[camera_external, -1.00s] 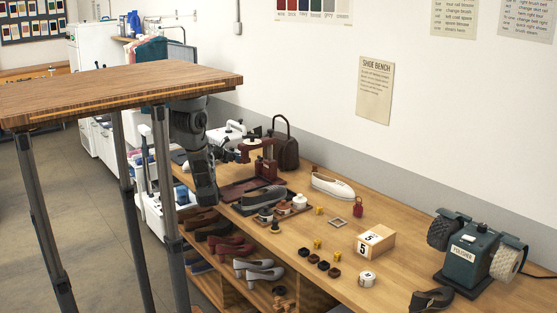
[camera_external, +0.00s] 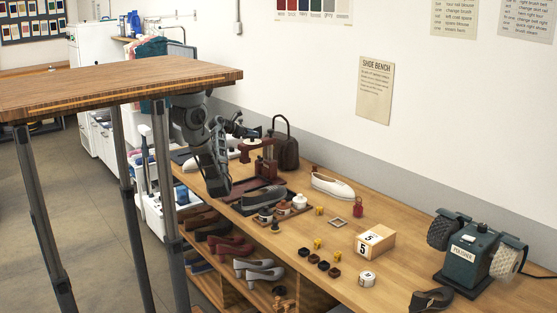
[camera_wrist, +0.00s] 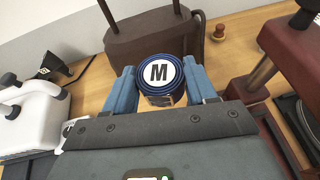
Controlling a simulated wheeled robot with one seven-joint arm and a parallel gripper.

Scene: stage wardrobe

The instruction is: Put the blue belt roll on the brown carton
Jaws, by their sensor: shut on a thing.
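The blue belt roll (camera_wrist: 150,89) has a white face marked M. In the wrist view it sits between the two blue fingers of my gripper (camera_wrist: 160,86), which is shut on it. In the external view my gripper (camera_external: 243,130) is at the far end of the bench, close to the red-brown press; the roll cannot be made out there. A tan-brown carton (camera_external: 380,241) marked 5 stands on the bench toward the front right, well away from my gripper. No other carton is clear.
A dark brown bag-like object (camera_wrist: 135,37) stands just beyond the roll; a red-brown press (camera_wrist: 290,55) is right and a white machine (camera_wrist: 30,115) left. Shoes, small tins and a green polisher (camera_external: 480,252) occupy the bench (camera_external: 325,285). A raised wooden tabletop (camera_external: 100,90) partly hides my arm.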

